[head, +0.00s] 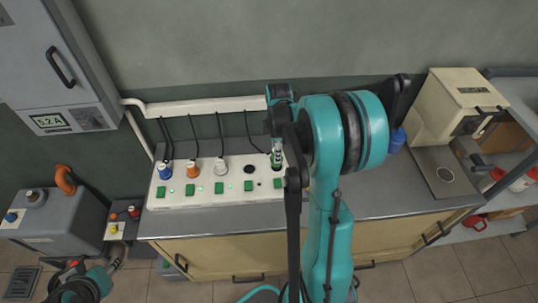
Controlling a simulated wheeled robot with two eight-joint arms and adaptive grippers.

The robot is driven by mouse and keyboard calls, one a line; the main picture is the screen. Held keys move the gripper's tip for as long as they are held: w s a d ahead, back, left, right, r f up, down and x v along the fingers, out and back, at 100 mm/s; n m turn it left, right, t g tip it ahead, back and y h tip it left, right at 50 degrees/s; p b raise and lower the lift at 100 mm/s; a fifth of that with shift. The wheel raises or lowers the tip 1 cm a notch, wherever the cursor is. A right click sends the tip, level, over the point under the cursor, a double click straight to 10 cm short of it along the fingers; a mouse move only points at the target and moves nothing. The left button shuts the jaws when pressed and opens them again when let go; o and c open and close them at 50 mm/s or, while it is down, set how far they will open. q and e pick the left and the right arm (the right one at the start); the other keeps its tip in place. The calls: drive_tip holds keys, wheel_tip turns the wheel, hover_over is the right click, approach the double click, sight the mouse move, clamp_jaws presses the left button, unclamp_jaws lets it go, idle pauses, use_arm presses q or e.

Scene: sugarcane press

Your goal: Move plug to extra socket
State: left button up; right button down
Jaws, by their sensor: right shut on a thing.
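A white socket box (211,203) lies on the metal counter, with a row of sockets and green switches. Blue (165,171), orange (193,169) and white (218,170) plugs stand in its left sockets. A dark open socket (249,169) is right of them. My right gripper (277,152) is over the right end of the box, shut on a green plug (277,163). That plug is at the rightmost socket; whether it is seated I cannot tell. My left gripper (78,283) is low at the bottom left, its fingers unclear.
Black cables (193,128) hang from a white conduit (205,106) behind the box. A beige machine (448,103) stands on the right of the counter. A grey cabinet (50,60) hangs at the upper left. Bare counter (375,203) lies right of my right arm.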

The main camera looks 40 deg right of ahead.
use_arm(q)
wheel_tip(320, 180, down, 6)
drive_tip(key=b, duration=0.5)
drive_tip(key=shift+w+f, duration=0.15)
drive_tip(key=shift+f, duration=0.1)
use_arm(e)
drive_tip(key=shift+w+d+f, duration=0.45)
drive_tip(key=shift+w+f, duration=0.05)
drive_tip(key=shift+f, duration=0.95)
drive_tip(key=shift+w+d+f, duration=0.5)
drive_tip(key=shift+w+f, duration=0.05)
drive_tip(key=shift+f, duration=0.9)
drive_tip(key=shift+w+d+f, duration=0.45)
drive_tip(key=shift+w+f, duration=0.05)
drive_tip(key=shift+f, duration=0.95)
use_arm(q)
drive_tip(key=shift+f+b, duration=0.55)
drive_tip(key=shift+b, duration=0.3)
use_arm(e)
drive_tip(key=shift+f, duration=0.65)
drive_tip(key=c, duration=1.4)
unclamp_jaws()
use_arm(q)
drive_tip(key=shift+r, duration=0.1)
use_arm(e)
drive_tip(key=shift+r, duration=0.15)
